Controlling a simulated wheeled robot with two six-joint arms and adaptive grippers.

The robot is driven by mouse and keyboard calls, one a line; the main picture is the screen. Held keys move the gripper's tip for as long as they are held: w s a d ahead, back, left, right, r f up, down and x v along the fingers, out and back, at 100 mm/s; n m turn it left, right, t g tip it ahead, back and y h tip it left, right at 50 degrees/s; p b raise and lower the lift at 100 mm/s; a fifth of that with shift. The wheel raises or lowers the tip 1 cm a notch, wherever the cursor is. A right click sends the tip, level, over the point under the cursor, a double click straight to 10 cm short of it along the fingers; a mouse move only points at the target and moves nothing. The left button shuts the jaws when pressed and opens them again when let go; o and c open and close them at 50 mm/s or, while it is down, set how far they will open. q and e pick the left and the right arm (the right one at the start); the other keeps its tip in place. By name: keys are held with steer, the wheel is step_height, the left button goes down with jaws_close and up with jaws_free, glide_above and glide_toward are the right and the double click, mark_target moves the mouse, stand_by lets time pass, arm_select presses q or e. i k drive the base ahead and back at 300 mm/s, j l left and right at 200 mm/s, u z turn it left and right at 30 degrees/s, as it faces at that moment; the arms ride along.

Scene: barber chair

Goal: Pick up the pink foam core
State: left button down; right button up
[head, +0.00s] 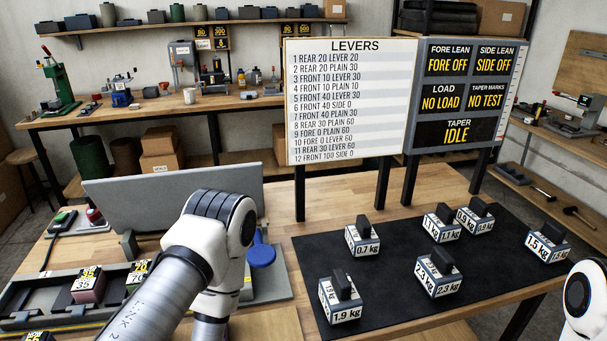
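A dull pink block labelled 35 (88,287), which looks like the pink foam core, sits in a grey tray (62,321) at the lower left of the head view. A green block labelled 70 (137,275) sits to its right in the same tray. My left arm bends across the lower middle of the view, to the right of these blocks, and its gripper is not in view. Only a white part of my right arm shows at the lower right edge; its gripper is not in view either.
Several labelled weights stand on a black mat (385,306) at the right. A grey panel (170,200) rises behind the tray. A blue round knob (262,255) is right of my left arm. A levers board (345,100) and a status board (462,95) stand behind.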

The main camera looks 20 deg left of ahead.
mark_target(90, 286)
steer(key=u, duration=1.95)
steer(key=j+z, duration=0.35)
steer(key=z, duration=0.15)
steer(key=i+j+z, duration=0.1)
steer(key=j+z, duration=0.25)
steer(key=z, duration=0.15)
